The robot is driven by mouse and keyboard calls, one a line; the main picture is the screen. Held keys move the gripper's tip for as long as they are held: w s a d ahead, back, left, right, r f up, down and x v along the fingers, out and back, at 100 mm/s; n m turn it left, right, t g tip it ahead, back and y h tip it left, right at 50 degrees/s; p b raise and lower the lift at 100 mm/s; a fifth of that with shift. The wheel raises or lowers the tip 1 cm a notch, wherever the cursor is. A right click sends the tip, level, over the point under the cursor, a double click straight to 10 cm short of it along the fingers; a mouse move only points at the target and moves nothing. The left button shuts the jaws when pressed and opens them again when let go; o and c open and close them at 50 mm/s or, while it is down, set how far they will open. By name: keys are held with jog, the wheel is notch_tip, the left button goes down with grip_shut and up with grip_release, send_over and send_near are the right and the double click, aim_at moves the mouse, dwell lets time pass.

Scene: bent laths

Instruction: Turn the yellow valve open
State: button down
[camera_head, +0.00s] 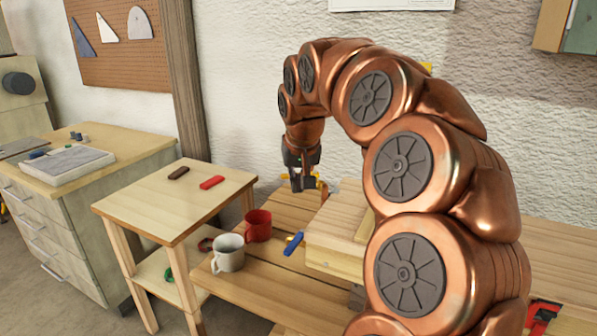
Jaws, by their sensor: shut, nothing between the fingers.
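Small yellow parts (285,178) show on both sides of my gripper, low against the wall behind the bench; they may belong to the yellow valve, but its shape and handle position are mostly hidden. My gripper (303,188) points down in front of these parts, shut and with nothing held. I cannot tell whether it touches them. Another small yellow patch (427,67) shows behind my arm's upper bend, too covered to identify.
A wooden bench (270,290) holds a white mug (228,253), a red mug (258,226), a blue-handled item (294,243) and a wooden box (335,262). A small table (150,215) with brown and red blocks stands left. My arm covers the right middle.

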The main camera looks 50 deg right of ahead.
jog(key=shift+w+d+f+p, duration=0.1)
jog(key=shift+w+d+p, duration=0.15)
jog(key=shift+w+d, duration=0.45)
jog(key=shift+w+d+p, duration=0.25)
jog(key=shift+w+d, duration=0.2)
jog(key=shift+w, duration=0.45)
jog(key=shift+w, duration=0.1)
